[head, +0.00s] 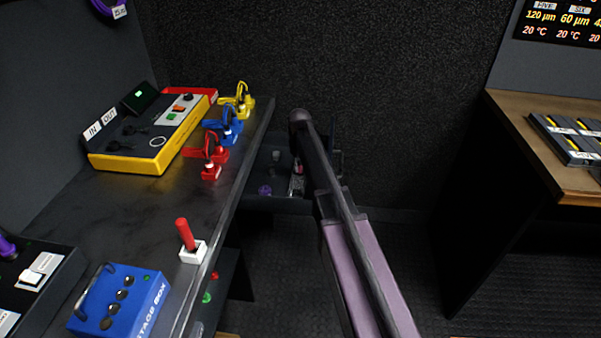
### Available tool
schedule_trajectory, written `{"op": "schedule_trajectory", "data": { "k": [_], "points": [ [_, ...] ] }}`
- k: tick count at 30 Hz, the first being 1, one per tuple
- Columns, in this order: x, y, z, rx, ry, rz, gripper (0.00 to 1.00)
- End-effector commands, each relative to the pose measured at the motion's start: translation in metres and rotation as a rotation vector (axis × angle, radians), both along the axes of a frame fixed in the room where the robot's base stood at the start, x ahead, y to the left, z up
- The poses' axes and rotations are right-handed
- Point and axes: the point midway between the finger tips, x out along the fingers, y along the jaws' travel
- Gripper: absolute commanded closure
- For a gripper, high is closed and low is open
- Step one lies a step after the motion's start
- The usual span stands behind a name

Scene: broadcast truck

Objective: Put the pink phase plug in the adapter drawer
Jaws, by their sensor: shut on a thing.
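My arm reaches forward and down past the end of the counter. My gripper (297,183) is at its far end, low over the open dark adapter drawer (250,203), and is partly hidden by my arm. A small patch of pink, the pink phase plug (299,169), shows at the gripper, which is shut on it. Most of the plug is hidden. I cannot tell whether it touches the drawer floor. A purple piece (265,190) and a grey piece (276,156) lie in the drawer, left of my gripper.
The dark counter (170,210) on the left carries a yellow case (135,150), red (210,155), blue (227,122) and yellow (239,103) connectors, a red-handled switch (190,243) and a blue stage box (120,300). A wooden desk (530,150) stands right. Floor between is clear.

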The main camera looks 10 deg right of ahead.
Motion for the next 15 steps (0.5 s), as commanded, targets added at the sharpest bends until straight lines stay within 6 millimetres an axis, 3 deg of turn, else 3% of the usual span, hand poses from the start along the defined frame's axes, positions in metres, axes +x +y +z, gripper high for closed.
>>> {"op": "schedule_trajectory", "data": {
  "k": [4,15],
  "points": [
    [0.0001,0.0001,-0.0107,0.0,0.0,0.0,1.0],
    [0.0,0.0002,-0.0105,0.0,0.0,0.0,1.0]
  ]
}}
